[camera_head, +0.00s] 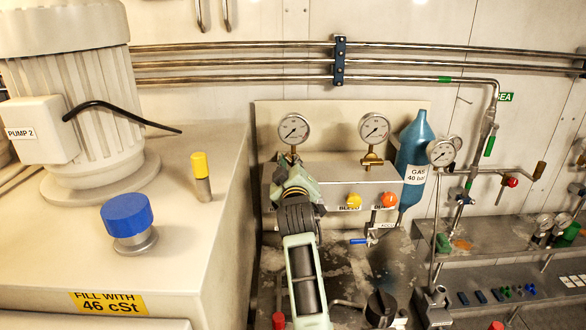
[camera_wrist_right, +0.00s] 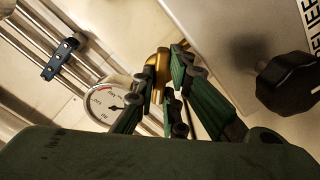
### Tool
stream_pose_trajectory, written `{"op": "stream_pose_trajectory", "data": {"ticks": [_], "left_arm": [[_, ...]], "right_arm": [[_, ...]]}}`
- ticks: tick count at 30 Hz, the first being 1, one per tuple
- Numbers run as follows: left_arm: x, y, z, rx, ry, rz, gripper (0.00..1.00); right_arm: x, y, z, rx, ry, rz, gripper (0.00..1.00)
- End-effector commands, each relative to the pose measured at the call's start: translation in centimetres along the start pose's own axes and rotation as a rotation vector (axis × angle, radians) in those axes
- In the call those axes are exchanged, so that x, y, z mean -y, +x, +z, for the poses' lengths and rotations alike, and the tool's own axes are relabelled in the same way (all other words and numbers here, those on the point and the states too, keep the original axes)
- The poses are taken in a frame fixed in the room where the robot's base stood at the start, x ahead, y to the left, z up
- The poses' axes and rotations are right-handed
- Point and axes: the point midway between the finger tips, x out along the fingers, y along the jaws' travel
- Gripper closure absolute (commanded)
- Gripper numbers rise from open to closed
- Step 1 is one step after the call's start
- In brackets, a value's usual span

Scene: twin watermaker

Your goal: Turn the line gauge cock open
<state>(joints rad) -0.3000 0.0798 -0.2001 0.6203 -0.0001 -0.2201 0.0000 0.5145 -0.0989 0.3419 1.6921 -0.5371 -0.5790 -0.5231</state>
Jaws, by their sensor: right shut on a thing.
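My right gripper (camera_head: 293,172) is at the left end of the grey manifold block, just below the left round gauge (camera_head: 293,129). In the right wrist view, my right gripper (camera_wrist_right: 165,68) is shut on the brass gauge cock (camera_wrist_right: 157,64), with green fingers on either side of it. The gauge (camera_wrist_right: 110,106) shows beside the fingers there. In the head view, the gripper hides most of this cock and its handle, so I cannot tell how far it is turned. My left gripper is not in view.
A second gauge (camera_head: 374,128) stands on a brass cock to the right. Yellow (camera_head: 354,200) and orange (camera_head: 389,199) knobs sit on the block's front. A blue gas bottle (camera_head: 415,150) stands behind its right end. In the wrist view, a dark knob (camera_wrist_right: 286,82) is close by.

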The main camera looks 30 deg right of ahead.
Motion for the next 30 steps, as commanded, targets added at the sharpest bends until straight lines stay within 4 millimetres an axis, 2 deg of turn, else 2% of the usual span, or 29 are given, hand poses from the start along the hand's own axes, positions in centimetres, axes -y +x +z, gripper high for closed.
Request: {"op": "stream_pose_trajectory", "data": {"ticks": [15,30], "left_arm": [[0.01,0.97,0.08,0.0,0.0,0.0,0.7],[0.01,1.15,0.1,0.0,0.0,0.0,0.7]], "right_arm": [[0.02,-0.02,0.16,0.003,0.439,-0.002,1.0],[-0.04,-0.01,0.22,0.004,0.603,-0.002,1.0]]}}
